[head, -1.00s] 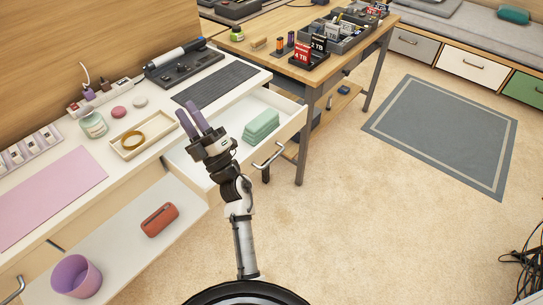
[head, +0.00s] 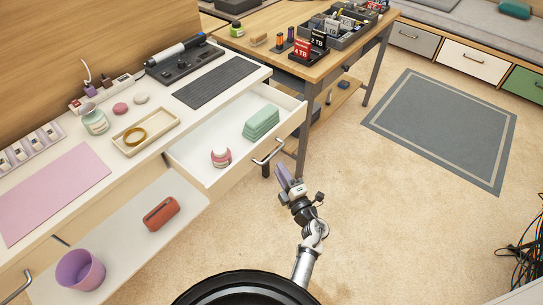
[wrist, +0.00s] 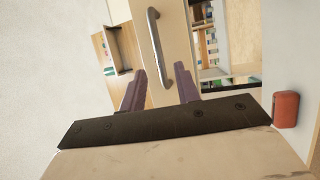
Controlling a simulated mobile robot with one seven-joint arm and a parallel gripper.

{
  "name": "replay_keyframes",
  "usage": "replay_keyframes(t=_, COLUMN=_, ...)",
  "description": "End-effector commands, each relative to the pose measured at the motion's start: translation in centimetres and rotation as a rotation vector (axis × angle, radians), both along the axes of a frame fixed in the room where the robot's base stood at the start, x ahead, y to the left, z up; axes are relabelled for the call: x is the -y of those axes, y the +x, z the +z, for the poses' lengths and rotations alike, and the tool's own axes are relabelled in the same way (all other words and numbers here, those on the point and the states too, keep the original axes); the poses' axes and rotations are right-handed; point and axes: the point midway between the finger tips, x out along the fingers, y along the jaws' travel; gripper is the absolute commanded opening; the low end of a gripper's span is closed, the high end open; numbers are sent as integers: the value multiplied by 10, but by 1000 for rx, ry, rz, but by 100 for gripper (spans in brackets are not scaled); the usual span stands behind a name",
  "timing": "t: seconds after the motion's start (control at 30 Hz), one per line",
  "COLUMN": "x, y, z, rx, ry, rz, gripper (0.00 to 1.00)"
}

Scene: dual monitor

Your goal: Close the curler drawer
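The white drawer (head: 202,170) under the desk is pulled out. It holds folded green cloths (head: 261,122) and a small pink-and-white item (head: 221,157). Its silver bar handle (head: 268,154) is on the front panel and also shows upright in the wrist view (wrist: 157,50). My gripper (head: 286,172) is in front of and just below the handle, apart from it, with nothing between its purple fingers. The fingers stand apart in the wrist view (wrist: 160,82). A curler-like tool (head: 181,53) lies on a dark tray on the desktop.
A wooden table (head: 283,60) with a metal leg (head: 304,140) stands close to the drawer's right side. A lower shelf at left holds a red case (head: 161,213) and a purple bin (head: 80,270). Open carpet lies to the right, with a grey rug (head: 442,130).

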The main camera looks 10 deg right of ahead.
Motion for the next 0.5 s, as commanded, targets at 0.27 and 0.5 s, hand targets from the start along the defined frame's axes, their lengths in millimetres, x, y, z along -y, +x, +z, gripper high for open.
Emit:
replay_keyframes(t=0.27, x=-12, y=50, z=9, rx=2, ry=-1, rz=1, gripper=32)
replay_keyframes(t=0.5, x=-15, y=66, z=12, rx=1, ry=-1, rz=0, gripper=32)
